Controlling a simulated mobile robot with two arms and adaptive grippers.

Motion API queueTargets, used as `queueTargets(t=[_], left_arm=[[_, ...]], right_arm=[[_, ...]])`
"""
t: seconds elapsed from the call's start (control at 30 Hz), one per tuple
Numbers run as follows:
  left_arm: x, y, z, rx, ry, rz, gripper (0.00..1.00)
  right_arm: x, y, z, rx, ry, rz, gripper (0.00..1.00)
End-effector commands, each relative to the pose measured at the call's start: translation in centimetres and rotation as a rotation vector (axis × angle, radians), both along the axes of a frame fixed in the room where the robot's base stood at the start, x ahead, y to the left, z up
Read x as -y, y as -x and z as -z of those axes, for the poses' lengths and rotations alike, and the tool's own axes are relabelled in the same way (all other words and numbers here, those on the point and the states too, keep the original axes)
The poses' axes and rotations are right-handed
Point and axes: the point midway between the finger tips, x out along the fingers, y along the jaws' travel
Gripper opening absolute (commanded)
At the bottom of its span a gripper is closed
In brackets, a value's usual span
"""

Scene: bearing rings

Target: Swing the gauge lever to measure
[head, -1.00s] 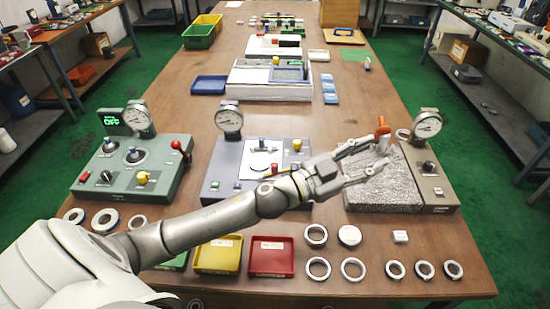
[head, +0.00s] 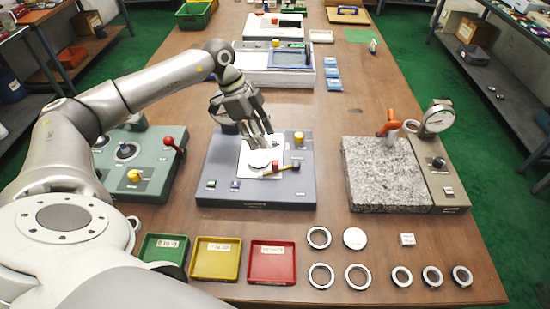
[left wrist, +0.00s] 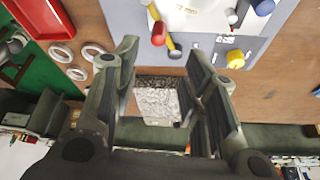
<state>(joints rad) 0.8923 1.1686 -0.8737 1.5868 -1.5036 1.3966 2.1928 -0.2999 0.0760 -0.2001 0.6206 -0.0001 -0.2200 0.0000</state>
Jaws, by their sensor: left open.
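The grey-blue gauge station (head: 228,170) stands mid-table in the head view. A short yellow-and-dark lever (head: 286,169) with a red knob (head: 275,165) lies low across its top, in front of the white plate (head: 248,155). My left gripper (head: 263,142) points down over this station, open and empty, just behind the lever. My arm and hand hide the station's dial. In the left wrist view the fingers (left wrist: 163,62) are spread, with the red knob (left wrist: 158,34) beyond them. The green-grey station (head: 150,165) at left has another red-knobbed lever (head: 169,141). My right gripper is out of view.
A granite block (head: 380,172) with an orange handle and dial gauge (head: 438,118) stands at right. Green, yellow (head: 215,276) and red (head: 271,279) trays line the front, beside several rings (head: 320,276). The wood between middle station and granite block is clear.

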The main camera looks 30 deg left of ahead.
Motion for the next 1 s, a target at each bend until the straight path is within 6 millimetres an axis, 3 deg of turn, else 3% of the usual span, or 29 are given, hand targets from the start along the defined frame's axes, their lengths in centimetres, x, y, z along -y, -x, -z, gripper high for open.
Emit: queueTargets(t=[0.6,1.0], left_arm=[[3.6,-1.1,8.7,-0.004,0.002,0.000,0.40],[4.0,-1.2,9.9,-0.002,0.001,0.001,0.40]], right_arm=[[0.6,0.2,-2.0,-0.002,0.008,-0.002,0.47],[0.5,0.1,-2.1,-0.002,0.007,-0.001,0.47]])
